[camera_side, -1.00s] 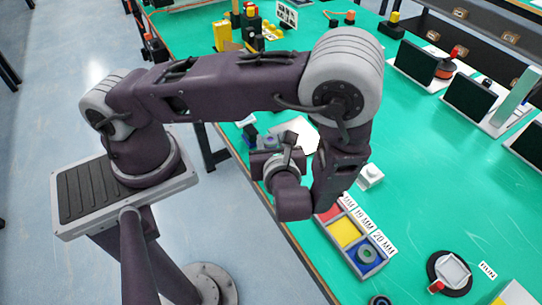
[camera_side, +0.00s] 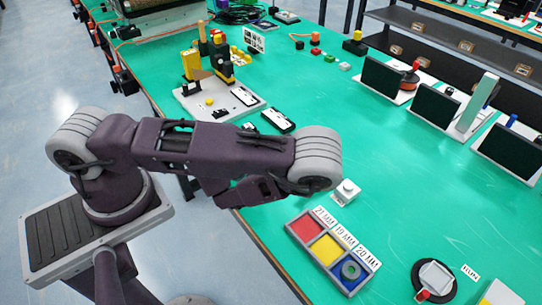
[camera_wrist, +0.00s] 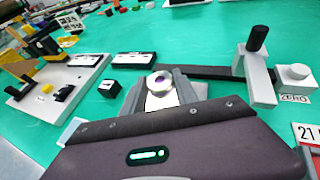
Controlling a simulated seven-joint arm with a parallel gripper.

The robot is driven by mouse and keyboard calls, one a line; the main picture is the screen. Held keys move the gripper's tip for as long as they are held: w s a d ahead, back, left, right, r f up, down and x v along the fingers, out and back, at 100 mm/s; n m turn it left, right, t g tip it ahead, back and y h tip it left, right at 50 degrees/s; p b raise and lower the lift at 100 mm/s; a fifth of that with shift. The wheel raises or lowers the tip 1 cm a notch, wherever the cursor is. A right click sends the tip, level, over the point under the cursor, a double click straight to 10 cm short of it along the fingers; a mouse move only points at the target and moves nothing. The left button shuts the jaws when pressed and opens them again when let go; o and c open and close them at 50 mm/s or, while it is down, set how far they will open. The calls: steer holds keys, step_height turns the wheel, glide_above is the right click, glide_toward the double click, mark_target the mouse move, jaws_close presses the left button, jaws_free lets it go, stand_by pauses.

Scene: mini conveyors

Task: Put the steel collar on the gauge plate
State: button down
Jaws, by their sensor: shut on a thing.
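The steel collar (camera_wrist: 162,80) is a shiny ring with a hole, between the grey jaws of my gripper (camera_wrist: 163,92) in the wrist view. The gripper is shut on it. To its right stands a grey gauge block (camera_wrist: 258,78) with a black post. A dark bar (camera_wrist: 215,72) runs from the block toward the collar, behind the jaws. I cannot make out the gauge plate or whether the collar touches anything beneath it. In the side view my arm hides the gripper, collar and gauge.
A sorting tray (camera_side: 309,248) has red, yellow and blue compartments; a grey ring (camera_side: 351,270) lies in the blue one. A white button block (camera_side: 347,191) stands behind it, labelled ZERO in the wrist view. A press station (camera_side: 185,95) stands at back left.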

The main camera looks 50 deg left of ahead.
steer(key=shift+f, duration=1.95)
steer(key=shift+f, duration=0.1)
steer(key=shift+f, duration=0.1)
steer(key=c, duration=0.9)
jaws_free()
steer(key=shift+c, duration=0.2)
